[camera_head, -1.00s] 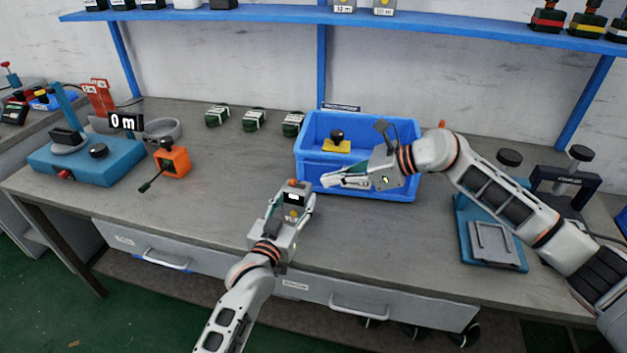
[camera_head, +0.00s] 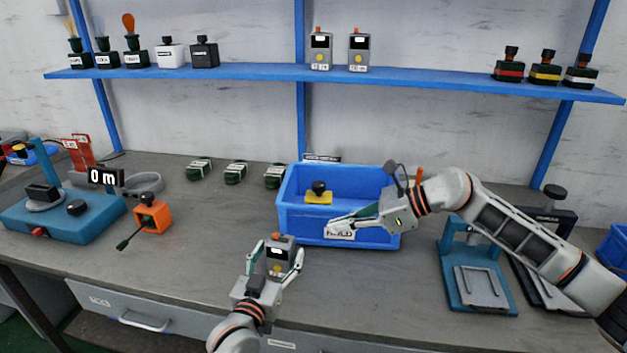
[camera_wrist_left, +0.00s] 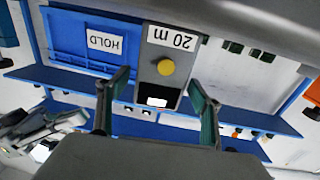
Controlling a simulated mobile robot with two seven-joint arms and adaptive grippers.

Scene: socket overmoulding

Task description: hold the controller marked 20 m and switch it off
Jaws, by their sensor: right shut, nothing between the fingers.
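The controller marked 20 m (camera_wrist_left: 165,85) is a grey box with a yellow round button, a dark face with a white patch, and a white label. It stands on the bench before the blue tray and also shows in the head view (camera_head: 281,252). My left gripper (camera_head: 277,256) has its fingers on either side of it. In the left wrist view, the fingers (camera_wrist_left: 160,82) are spread, with a visible gap at the controller's left side. My right gripper (camera_head: 335,227) is shut and empty in front of the tray's front wall, partly covering its label.
The blue HOLD tray (camera_head: 295,220) contains a yellow block with a black knob (camera_head: 318,192). Two similar controllers (camera_head: 320,50) stand on the blue shelf (camera_head: 250,75). An orange device (camera_head: 152,216) and teal fixture (camera_head: 60,215) are left; a press (camera_head: 478,285) is right.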

